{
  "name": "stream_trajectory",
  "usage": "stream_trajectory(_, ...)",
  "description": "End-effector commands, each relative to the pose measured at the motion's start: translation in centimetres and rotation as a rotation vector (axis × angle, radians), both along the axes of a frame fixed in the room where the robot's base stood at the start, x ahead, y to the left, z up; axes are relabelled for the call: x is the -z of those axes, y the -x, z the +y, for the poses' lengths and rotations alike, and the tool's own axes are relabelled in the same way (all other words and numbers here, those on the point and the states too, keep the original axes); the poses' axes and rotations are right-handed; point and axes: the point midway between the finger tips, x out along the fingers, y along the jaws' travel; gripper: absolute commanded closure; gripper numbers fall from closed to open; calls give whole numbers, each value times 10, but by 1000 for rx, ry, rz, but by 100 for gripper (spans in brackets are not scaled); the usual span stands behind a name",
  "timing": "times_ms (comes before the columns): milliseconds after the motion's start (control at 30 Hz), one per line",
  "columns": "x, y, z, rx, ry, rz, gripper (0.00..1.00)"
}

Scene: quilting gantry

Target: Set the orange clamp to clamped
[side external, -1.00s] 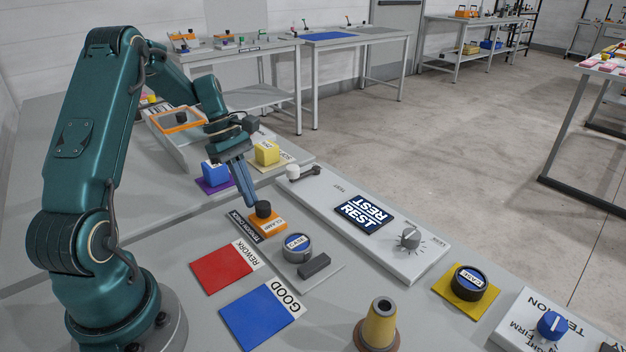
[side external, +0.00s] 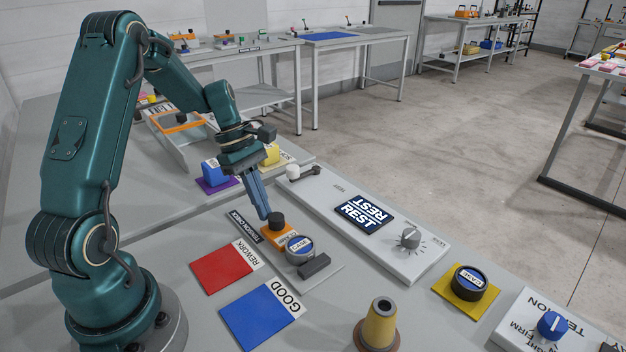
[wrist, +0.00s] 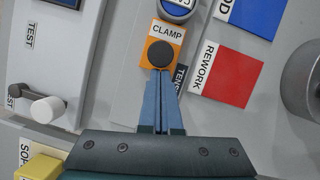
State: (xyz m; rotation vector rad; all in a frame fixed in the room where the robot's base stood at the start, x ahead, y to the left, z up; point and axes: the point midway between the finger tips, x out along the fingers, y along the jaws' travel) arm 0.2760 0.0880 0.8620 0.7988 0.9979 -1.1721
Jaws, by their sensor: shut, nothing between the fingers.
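The orange clamp (side external: 280,235) is a small block with a black knob (side external: 276,220) on top and a white label. In the wrist view the clamp (wrist: 146,54) reads CLAMP, and its black knob (wrist: 160,53) faces the camera. A round grey case with a blue CASE label (side external: 300,248) stands right against or very near the clamp's front end. My gripper (side external: 266,214) is shut and empty, pointing down at the knob's rear side. In the wrist view my gripper's fingertips (wrist: 160,72) meet the knob's edge; whether they touch is hard to tell.
A dark grey block (side external: 314,265) sits just beyond the case. Red REWORK (side external: 222,269) and blue GOOD (side external: 258,313) pads lie in front. A yellow spool (side external: 379,325) stands near the front.

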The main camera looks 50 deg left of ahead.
Motion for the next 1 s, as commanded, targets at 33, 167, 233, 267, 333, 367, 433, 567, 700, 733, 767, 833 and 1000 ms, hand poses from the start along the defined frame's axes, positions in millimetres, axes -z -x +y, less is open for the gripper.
stream_trajectory(33, 0, 0, -2, 0, 8, 3, 100)
stream_trajectory(167, 0, 2, 7, -3, 8, 3, 100)
stream_trajectory(233, 0, 4, 18, -6, 4, 0, 100)
stream_trajectory(267, 0, 5, 23, -6, 4, 1, 100)
stream_trajectory(333, 0, 8, 38, -8, 2, -1, 100)
stream_trajectory(367, 0, 10, 44, -8, 0, -1, 100)
stream_trajectory(433, -20, 9, 49, -2, -6, -7, 100)
stream_trajectory(567, -48, 13, 59, -2, -5, -5, 100)
stream_trajectory(700, -71, 15, 68, -1, -5, -4, 100)
stream_trajectory(733, -74, 15, 69, -1, -5, -3, 100)
stream_trajectory(767, -77, 15, 70, -1, -4, -2, 100)
stream_trajectory(833, -83, 16, 73, -2, -2, -1, 100)
stream_trajectory(1000, -92, 17, 75, 0, -1, -1, 100)
